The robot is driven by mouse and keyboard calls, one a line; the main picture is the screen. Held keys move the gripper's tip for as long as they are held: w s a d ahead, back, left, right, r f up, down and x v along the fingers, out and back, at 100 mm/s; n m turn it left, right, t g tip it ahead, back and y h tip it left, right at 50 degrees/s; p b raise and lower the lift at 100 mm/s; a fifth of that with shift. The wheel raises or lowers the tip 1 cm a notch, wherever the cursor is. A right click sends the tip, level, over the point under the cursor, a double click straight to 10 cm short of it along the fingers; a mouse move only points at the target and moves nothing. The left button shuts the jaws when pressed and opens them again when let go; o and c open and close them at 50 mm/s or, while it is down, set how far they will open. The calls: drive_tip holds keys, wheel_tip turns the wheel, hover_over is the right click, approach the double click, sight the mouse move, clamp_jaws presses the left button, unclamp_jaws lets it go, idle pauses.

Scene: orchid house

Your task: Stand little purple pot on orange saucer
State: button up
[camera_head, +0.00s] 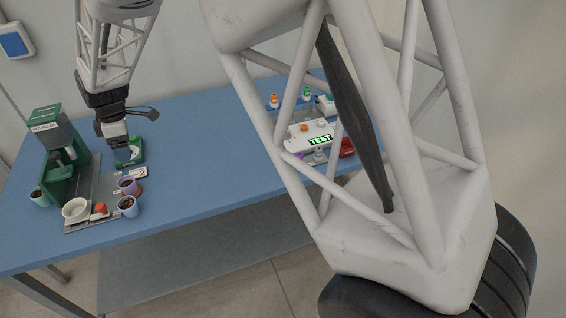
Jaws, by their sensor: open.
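The little purple pot (127,187) stands upright at the right side of the grey tray on the blue table. The orange saucer (140,190) shows as a thin edge under or just behind the pot's right side. The pot hides most of it, and I cannot tell for sure whether the pot rests fully on it. My gripper (124,158) is open and points down behind the pot, apart from it, close to a green-and-white item (136,147). Its fingertips are small and hard to make out. It holds nothing that I can see.
A green machine (47,127) stands at the left. A white bowl (76,211), a small red-orange object (100,209) and a light blue pot (129,207) are near the purple pot. A green pot (40,198) is far left. A white TEST device (303,136) is right; the middle is clear.

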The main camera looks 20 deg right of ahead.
drive_tip(key=s+d+r+m+t, duration=0.1)
drive_tip(key=s+d+r+m, duration=0.5)
drive_tip(key=d, duration=0.5)
drive_tip(key=s+d+r+m+t, duration=0.1)
drive_tip(key=s+d+r+m, duration=0.2)
drive_tip(key=s+d+r, duration=0.55)
drive_tip(key=s+d+f+m, duration=0.1)
drive_tip(key=s+d+m, duration=0.4)
drive_tip(key=s+d, duration=0.3)
drive_tip(key=s+d+f+m+h, duration=0.1)
drive_tip(key=s+d+m, duration=0.4)
drive_tip(key=s, duration=0.9)
drive_tip(key=d, duration=0.3)
drive_tip(key=shift+t, duration=0.4)
drive_tip(key=shift+h, duration=0.3)
